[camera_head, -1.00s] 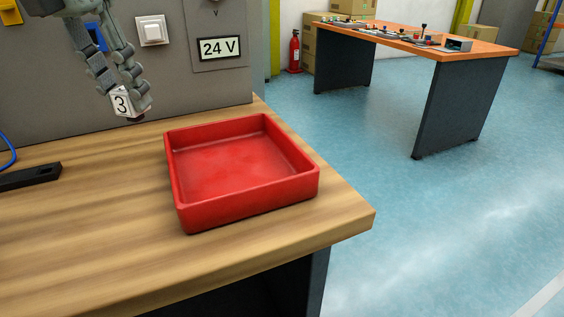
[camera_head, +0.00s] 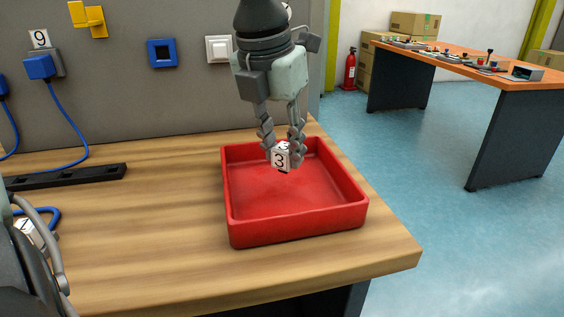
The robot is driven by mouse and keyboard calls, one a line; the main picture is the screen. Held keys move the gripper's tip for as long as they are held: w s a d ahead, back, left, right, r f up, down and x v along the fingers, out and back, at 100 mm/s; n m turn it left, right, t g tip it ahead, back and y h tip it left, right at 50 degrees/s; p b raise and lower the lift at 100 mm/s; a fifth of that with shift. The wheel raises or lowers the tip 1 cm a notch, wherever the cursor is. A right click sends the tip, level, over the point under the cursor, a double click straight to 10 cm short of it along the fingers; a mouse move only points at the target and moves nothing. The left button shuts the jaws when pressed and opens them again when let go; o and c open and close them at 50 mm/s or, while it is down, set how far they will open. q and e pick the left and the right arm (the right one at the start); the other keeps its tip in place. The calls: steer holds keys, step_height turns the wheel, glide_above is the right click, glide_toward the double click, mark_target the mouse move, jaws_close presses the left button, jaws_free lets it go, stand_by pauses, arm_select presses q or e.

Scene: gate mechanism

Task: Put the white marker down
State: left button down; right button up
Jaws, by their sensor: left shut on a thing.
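My left gripper (camera_head: 281,148) comes down from the top middle and is shut on the white marker (camera_head: 280,158), a small white block with a black 3 on it. In this view the marker overlaps the back part of the red tray (camera_head: 300,225), and it appears held above the tray floor. The gap beneath it is hard to judge. The tray is open, shallow and otherwise empty, and stands near the right end of the wooden bench (camera_head: 150,235). I do not make out my right gripper.
A black strip (camera_head: 70,176) lies at the bench's left. Blue plugs (camera_head: 40,67) with cables and a white switch (camera_head: 219,48) are on the grey panel behind. A white numbered block (camera_head: 25,227) is partly hidden at lower left. The bench middle is clear.

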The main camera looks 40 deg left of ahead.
mark_target(282, 167)
arm_select(q)
step_height(282, 167, down, 3)
steer(key=shift+s+r, duration=0.1)
steer(key=shift+r, duration=0.05)
steer(key=shift+f, duration=0.3)
arm_select(e)
steer(key=shift+s+f, duration=0.2)
steer(key=shift+f, duration=0.3)
arm_select(q)
steer(key=shift+f, duration=0.1)
steer(key=shift+f, duration=0.1)
steer(key=c, duration=1.2)
jaws_free()
arm_select(e)
steer(key=shift+w+d+r, duration=0.1)
steer(key=shift+w+r, duration=0.15)
steer(key=shift+r, duration=0.6)
steer(key=shift+s, duration=0.1)
